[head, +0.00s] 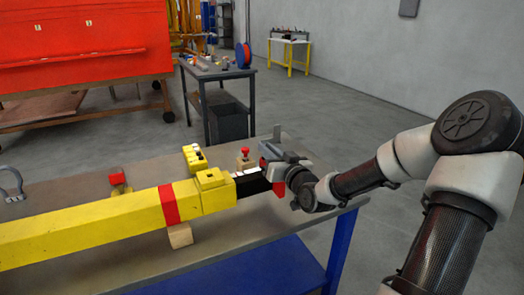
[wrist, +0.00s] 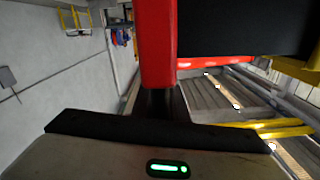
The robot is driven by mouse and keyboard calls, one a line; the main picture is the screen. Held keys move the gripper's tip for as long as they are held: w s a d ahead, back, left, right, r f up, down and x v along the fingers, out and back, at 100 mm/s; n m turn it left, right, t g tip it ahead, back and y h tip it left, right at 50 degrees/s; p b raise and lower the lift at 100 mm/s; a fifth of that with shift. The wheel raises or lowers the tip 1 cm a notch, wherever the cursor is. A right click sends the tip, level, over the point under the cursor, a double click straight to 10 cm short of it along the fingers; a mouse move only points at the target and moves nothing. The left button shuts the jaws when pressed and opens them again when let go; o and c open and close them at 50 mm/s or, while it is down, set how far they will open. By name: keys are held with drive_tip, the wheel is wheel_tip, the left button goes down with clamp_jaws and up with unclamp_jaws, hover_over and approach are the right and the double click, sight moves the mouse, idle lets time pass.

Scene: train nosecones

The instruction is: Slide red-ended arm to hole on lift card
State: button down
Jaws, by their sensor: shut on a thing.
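A long yellow beam (head: 90,222) with a red band lies across the table. Its right end carries a stepped yellow block (head: 213,186) and a black section (head: 252,183). The red end (head: 279,188) of the arm sits at the right tip of the black section. My gripper (head: 272,160) is at this tip and shut on the red end. In the wrist view the red end (wrist: 157,45) stands upright in front of the gripper, beside a black face (wrist: 245,28). The fingertips are largely hidden. I cannot make out a lift card or its hole.
The grey tabletop (head: 125,262) has a blue frame. Behind the beam are a small yellow block (head: 193,157), a red knob on a wooden block (head: 245,158) and a red-topped piece (head: 118,180). A grey shackle (head: 11,183) lies far left. A wooden block (head: 180,236) supports the beam.

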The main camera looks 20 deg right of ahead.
drive_tip(key=d+p, duration=0.2)
drive_tip(key=d, duration=1.2)
drive_tip(key=shift+w+p, duration=0.2)
drive_tip(key=shift+p, duration=0.2)
drive_tip(key=c, duration=1.8)
unclamp_jaws()
drive_tip(key=s, duration=0.5)
drive_tip(key=s+p, duration=0.1)
drive_tip(key=s, duration=0.5)
drive_tip(key=s+p, duration=0.1)
drive_tip(key=s, duration=0.5)
drive_tip(key=shift+s+d, duration=0.25)
drive_tip(key=shift+d, duration=0.05)
